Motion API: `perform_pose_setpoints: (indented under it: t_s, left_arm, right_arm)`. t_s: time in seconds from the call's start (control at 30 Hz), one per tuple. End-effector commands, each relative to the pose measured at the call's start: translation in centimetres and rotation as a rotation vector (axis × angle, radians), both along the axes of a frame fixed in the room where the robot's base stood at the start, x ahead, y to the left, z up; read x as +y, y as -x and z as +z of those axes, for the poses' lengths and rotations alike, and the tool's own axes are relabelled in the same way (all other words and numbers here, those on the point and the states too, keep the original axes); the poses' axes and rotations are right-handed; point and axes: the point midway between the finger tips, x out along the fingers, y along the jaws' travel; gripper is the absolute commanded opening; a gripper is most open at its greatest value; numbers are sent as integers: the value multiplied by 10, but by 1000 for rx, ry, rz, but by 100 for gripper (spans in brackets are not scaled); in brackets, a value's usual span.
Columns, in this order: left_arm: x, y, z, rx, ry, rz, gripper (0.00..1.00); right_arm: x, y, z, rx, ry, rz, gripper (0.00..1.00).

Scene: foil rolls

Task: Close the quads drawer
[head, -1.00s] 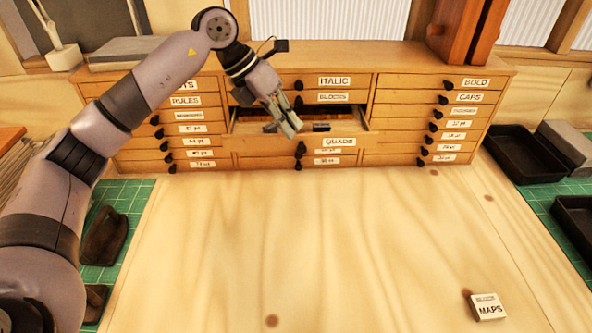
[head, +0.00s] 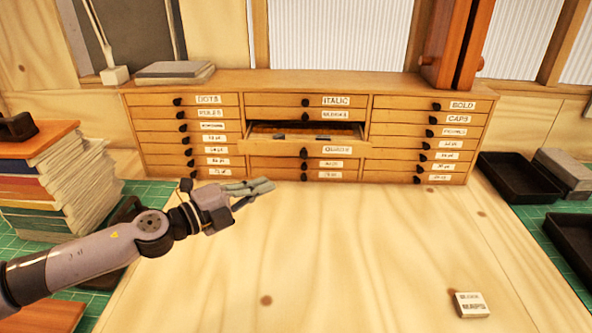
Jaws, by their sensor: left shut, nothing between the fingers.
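The quads drawer (head: 275,149) is the pulled-out drawer in the middle column of the wooden cabinet (head: 415,85). Its front carries the QUADS label and a dark knob, and its inside shows above the front with small dark pieces in it. My left gripper (head: 265,186) is shut and empty. It is in front of the cabinet, below and left of the drawer front, apart from it in the picture. My right gripper is not in view.
A stack of books (head: 60,180) stands at the left. A small labelled box (head: 471,305) lies at the front right of the wooden board (head: 340,250). Black trays (head: 518,177) sit at the right. The middle of the board is clear.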

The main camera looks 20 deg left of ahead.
Motion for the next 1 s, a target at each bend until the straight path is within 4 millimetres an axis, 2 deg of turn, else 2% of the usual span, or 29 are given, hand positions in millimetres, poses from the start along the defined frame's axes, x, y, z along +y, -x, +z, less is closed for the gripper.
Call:
perform_pose_setpoints:
  t_s: [0.27, 0.67, 0.8, 1.0]
  left_arm:
    - [-13, -21, 6, -3, 3, 0, 0]
    - [-55, -85, 2, -1, 2, -2, 0]
    - [-49, -104, -4, -1, 0, 1, 0]
    - [-45, -119, -5, -2, 0, 0, 0]
  right_arm:
    - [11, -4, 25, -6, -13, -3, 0]
    - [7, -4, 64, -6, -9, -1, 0]
    - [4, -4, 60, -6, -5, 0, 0]
    - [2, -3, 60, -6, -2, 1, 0]
